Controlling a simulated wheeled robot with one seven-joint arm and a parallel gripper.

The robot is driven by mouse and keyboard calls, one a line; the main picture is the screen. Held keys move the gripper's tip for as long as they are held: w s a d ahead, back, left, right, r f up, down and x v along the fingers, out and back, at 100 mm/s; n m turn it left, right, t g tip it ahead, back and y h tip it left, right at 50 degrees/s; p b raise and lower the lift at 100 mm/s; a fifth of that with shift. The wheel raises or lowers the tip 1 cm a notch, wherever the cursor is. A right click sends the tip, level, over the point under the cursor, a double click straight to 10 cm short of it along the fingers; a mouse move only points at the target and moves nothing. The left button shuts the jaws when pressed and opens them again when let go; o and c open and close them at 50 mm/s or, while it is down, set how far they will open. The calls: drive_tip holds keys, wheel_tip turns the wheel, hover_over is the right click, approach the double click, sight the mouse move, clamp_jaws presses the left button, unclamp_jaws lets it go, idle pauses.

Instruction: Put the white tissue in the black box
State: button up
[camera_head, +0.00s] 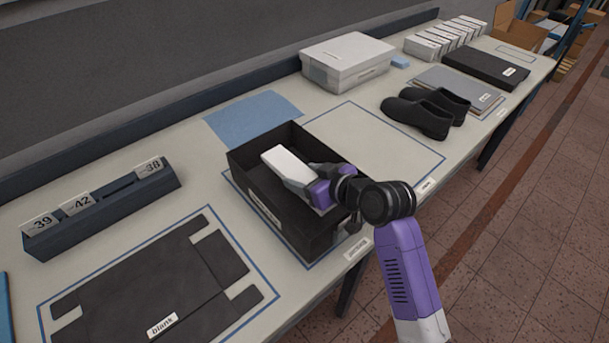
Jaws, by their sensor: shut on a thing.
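The open black box (262,205) stands on the table inside a blue outline. My gripper (302,182) reaches into the space over the box from the right and is shut on the white tissue (282,162), a pale block-like piece. The tissue is within the box's outline in this view; I cannot tell whether it touches the floor of the box. My wrist and gripper hide the box's right part and the grip itself.
A flat black blank (150,285) lies at the front left, with a numbered card rack (105,208) behind it. A blue sheet (252,115) lies behind the box. Black shoes (428,112) and a white lidded box (347,60) stand farther back. An outlined area (375,140) is clear.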

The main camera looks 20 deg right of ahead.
drive_tip(key=shift+f, duration=0.35)
drive_tip(key=shift+f+b, duration=0.25)
drive_tip(key=shift+b, duration=0.15)
drive_tip(key=o, duration=1.3)
drive_tip(key=shift+r, duration=0.15)
